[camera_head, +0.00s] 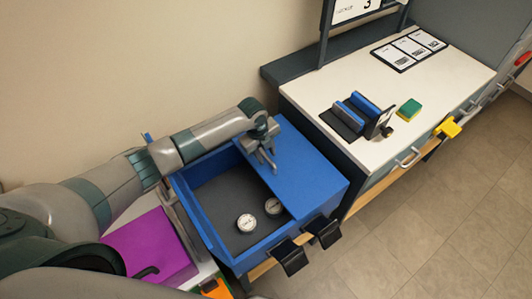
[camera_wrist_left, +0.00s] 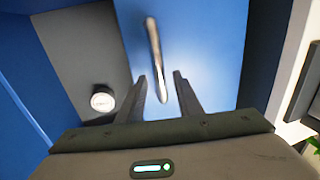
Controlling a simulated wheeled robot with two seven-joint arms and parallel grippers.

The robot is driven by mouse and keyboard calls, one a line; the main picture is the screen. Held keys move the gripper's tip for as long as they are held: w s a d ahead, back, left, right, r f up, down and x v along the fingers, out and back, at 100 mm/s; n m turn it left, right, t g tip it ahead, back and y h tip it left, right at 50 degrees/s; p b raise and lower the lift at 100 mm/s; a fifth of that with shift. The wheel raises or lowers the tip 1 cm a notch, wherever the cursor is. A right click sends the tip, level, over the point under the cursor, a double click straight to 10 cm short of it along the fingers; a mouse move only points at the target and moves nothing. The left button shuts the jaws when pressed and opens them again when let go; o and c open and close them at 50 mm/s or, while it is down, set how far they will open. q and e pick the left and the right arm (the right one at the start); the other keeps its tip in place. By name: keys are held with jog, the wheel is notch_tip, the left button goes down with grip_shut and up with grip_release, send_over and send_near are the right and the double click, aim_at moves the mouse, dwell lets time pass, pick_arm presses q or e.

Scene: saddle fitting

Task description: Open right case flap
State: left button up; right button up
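The blue case (camera_head: 205,222) stands low in front of the wall, its dark inside exposed on the left. Its right flap (camera_head: 308,178) is a flat blue panel that covers the right part; it also fills the middle of the left wrist view (camera_wrist_left: 210,45). A slim metal handle (camera_wrist_left: 154,50) on the flap shows in the left wrist view. My left gripper (camera_head: 266,160) is over the flap's inner edge. In the left wrist view its fingers (camera_wrist_left: 162,95) are apart, with the handle's near end between them, seemingly not touching it. My right gripper is not in view.
Two round white dials (camera_head: 245,223) lie in the case. Black latches (camera_head: 291,257) hang on its front. A white-topped counter (camera_head: 345,80) stands to the right with a blue-and-grey rack and a sponge (camera_head: 410,108). A purple box (camera_head: 150,245) is on the left.

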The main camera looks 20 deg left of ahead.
pick_arm(q)
jog(key=shift+f, duration=0.25)
jog(key=shift+c, duration=0.4)
grip_shut()
jog(key=shift+w+r, duration=0.1)
jog(key=shift+w, duration=0.1)
